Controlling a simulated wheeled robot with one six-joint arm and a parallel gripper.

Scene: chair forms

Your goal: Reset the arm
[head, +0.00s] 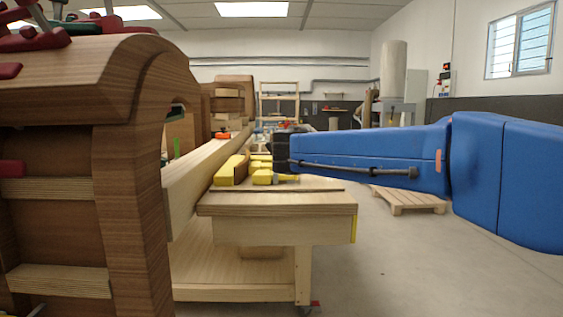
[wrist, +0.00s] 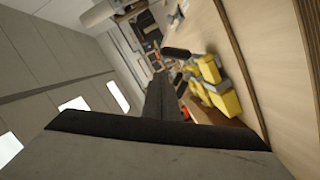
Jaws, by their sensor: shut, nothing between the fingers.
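My blue arm (head: 370,157) reaches in from the right of the head view, about level. My gripper (head: 281,151) is at its left end, a dark block in front of the yellow tools on the workbench. In the wrist view my gripper (wrist: 160,84) shows as dark fingers close together, with nothing held. Whether it touches anything on the bench cannot be told from the head view.
The wooden workbench (head: 280,203) carries yellow tools (head: 232,170), also in the wrist view (wrist: 222,100). A large curved wooden form (head: 130,180) with red clamps stands close on the left. A pallet (head: 410,200) lies on the floor at right. Front right floor is clear.

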